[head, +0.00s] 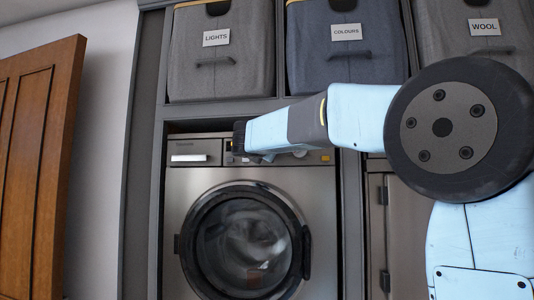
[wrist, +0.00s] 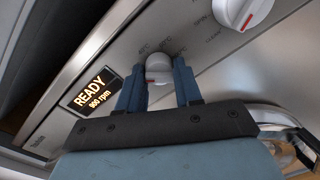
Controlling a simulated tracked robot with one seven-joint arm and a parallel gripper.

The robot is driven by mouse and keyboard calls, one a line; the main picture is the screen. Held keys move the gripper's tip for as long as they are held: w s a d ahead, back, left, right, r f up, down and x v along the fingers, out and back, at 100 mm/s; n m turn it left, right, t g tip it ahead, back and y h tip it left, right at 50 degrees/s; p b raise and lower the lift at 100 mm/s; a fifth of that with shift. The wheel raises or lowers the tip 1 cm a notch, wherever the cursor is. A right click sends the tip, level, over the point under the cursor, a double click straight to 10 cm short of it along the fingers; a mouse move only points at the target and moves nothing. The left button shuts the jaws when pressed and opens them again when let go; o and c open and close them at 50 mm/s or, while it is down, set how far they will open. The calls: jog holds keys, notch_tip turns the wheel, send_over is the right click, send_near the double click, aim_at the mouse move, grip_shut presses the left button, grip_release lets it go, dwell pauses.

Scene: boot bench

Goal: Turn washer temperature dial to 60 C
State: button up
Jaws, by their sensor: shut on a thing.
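The steel washer (head: 323,200) stands in the cabinet bay in the head view, its round glass door closed. In the wrist view the temperature dial (wrist: 158,66) is a small pale knob with a red mark near its lower left. In the head view my arm hides the dial and most of the gripper.
A second white dial (wrist: 240,12) with a red line sits at the upper right. Fabric bins labelled LIGHTS (head: 219,75), COLOURS (head: 300,50) and WOOL (head: 440,30) are above. A wooden door (head: 40,150) stands at left.

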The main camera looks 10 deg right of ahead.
jog(key=shift+m, duration=0.3)
jog(key=shift+d+f+m+y, duration=0.1)
jog(key=shift+m+y, duration=0.15)
jog(key=shift+m, duration=4.35)
jog(key=shift+m+y, duration=0.25)
jog(key=shift+m, duration=4.35)
jog(key=o, duration=0.8)
jog(key=shift+c, duration=0.2)
jog(key=shift+o, duration=1.3)
jog(key=shift+s, duration=0.1)
